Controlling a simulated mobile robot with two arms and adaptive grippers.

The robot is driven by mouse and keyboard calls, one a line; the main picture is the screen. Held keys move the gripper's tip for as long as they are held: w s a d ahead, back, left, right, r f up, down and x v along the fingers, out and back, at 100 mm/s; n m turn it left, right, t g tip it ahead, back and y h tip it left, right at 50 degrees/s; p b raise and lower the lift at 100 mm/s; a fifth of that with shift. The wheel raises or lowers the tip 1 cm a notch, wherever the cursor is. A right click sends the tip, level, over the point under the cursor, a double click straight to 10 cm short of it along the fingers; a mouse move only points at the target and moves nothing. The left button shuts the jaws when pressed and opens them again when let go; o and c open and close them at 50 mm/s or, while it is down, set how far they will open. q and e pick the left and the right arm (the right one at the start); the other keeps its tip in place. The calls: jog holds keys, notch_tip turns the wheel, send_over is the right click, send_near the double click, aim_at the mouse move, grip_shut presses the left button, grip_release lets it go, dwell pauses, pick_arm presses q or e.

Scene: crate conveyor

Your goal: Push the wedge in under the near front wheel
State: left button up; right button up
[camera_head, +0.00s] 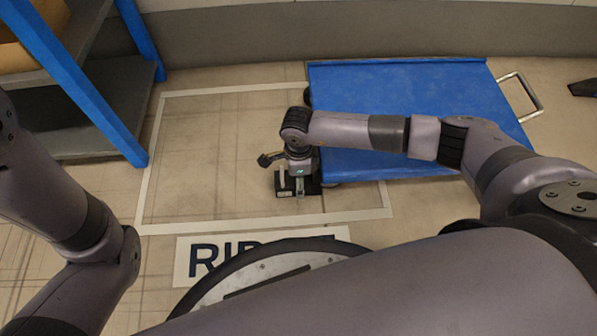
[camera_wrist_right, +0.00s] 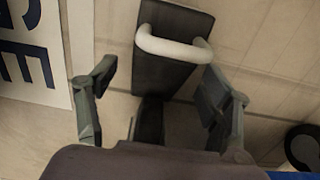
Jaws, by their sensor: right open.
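The wedge is black with a pale loop handle. In the head view the wedge (camera_head: 290,192) lies on the floor beside the near left corner of the blue cart (camera_head: 410,110). In the right wrist view the wedge (camera_wrist_right: 165,76) shows with its handle (camera_wrist_right: 172,48) upward. My right gripper (camera_wrist_right: 160,72) is open, with one finger on each side of the wedge and the handle just past the fingertips. A dark wheel (camera_wrist_right: 304,147) shows at the lower right of that view, apart from the wedge. My left arm shows at the left, but its gripper is out of view.
A blue-framed shelf (camera_head: 95,95) stands at the left. A pale taped outline (camera_head: 150,170) marks the floor, with open floor left of the wedge. A lettered floor sign (camera_head: 195,262) lies in front, partly hidden. The cart's handle (camera_head: 530,95) is at the right.

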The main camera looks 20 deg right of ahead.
jog(key=shift+f+b, duration=0.35)
jog(key=shift+f, duration=0.65)
jog(key=shift+c, duration=0.3)
jog(key=c, duration=1.5)
jog(key=o, duration=1.6)
jog(key=shift+c, duration=0.2)
notch_tip(320, 180, up, 12)
